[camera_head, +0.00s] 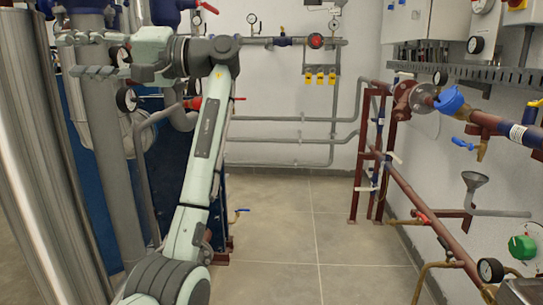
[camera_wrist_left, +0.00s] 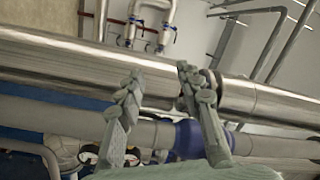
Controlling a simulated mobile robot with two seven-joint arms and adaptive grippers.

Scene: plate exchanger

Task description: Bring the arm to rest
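My left arm (camera_head: 205,150) rises from the bottom of the head view and bends left at the top. My left gripper (camera_head: 68,56) points left, in front of the blue plate exchanger (camera_head: 160,190) and the grey vertical pipe (camera_head: 102,130). Its two fingers are apart with nothing between them that it holds. In the left wrist view the open gripper (camera_wrist_left: 160,75) shows both fingers before a shiny metal pipe (camera_wrist_left: 60,58); whether they touch it cannot be told. My right gripper is in neither view.
A large silver pipe (camera_head: 30,150) stands at the left edge. Dark red pipework with a blue valve handle (camera_head: 450,101) and a green handwheel (camera_head: 522,247) runs along the right wall. A funnel (camera_head: 474,181) is there too. The tiled floor (camera_head: 300,240) between is clear.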

